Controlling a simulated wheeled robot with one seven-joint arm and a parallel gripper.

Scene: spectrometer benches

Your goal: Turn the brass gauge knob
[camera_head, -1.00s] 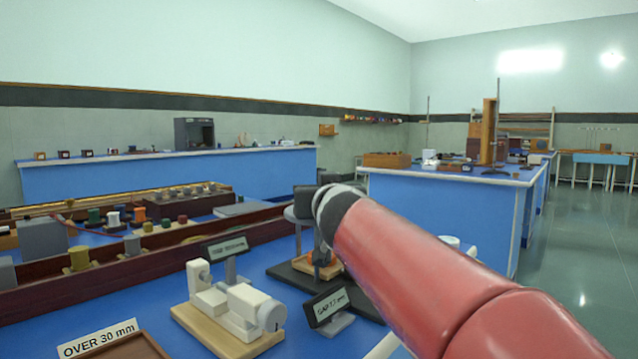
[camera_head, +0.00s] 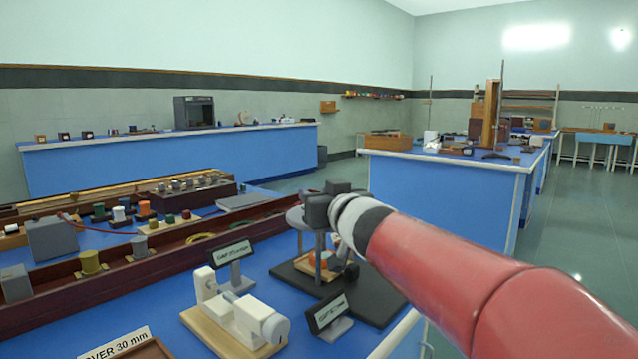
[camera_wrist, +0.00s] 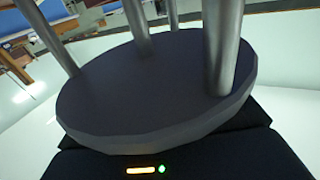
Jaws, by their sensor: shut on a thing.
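The gauge is a grey round plate (camera_head: 300,218) on metal posts over a dark base (camera_head: 365,303), at the middle of the head view. My gripper (camera_head: 318,206), at the end of my red arm, is right at the top of this plate. In the wrist view the plate (camera_wrist: 140,95) and its posts fill the middle, close against my dark gripper body. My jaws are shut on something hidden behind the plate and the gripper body. No brass knob shows there; its place at the plate's top suggests that it is what I hold.
A white device (camera_head: 245,318) on a wooden board stands to the left, with small display signs (camera_head: 328,312) beside it. A dark red rack (camera_head: 150,267) with knobs and spools lies behind. Blue benches (camera_head: 450,190) stand farther off, with open floor at the right.

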